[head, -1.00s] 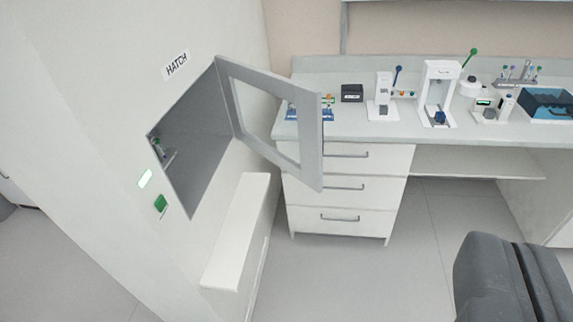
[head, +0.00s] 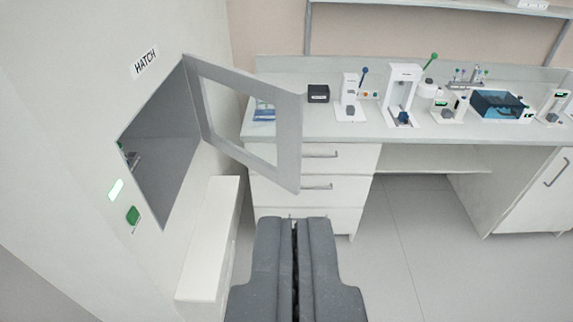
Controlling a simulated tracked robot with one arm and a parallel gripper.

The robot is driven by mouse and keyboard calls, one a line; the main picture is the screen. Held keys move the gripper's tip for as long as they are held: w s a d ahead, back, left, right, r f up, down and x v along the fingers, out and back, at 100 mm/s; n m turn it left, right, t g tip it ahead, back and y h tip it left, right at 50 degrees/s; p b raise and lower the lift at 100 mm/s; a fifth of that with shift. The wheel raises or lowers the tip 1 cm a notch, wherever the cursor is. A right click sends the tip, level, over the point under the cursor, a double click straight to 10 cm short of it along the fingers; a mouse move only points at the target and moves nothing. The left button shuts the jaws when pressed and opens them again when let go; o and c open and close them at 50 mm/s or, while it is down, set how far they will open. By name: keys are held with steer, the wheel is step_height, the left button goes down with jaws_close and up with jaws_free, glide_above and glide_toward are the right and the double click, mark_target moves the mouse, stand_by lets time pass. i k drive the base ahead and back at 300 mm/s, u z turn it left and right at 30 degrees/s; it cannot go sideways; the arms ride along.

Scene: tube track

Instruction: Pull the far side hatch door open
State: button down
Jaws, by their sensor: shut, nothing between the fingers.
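The hatch door (head: 290,140) is a grey frame with a clear pane, hinged on the far edge of the hatch opening (head: 165,150) in the left wall. It stands swung out from the wall, and the bench shows through its pane. The opening is uncovered, with a small item inside at its left edge. My gripper (head: 294,222) is at the bottom middle, in front of and below the door in the picture. Its two dark grey fingers are shut together and hold nothing. It appears apart from the door.
A white ledge (head: 210,240) juts from the wall below the hatch. A white bench (head: 350,130) with drawers and lab devices runs along the back. Floor (head: 420,270) at right is clear.

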mark_target(288, 102)
steer(key=u, duration=0.05)
steer(key=i, duration=1)
steer(key=z, duration=0.05)
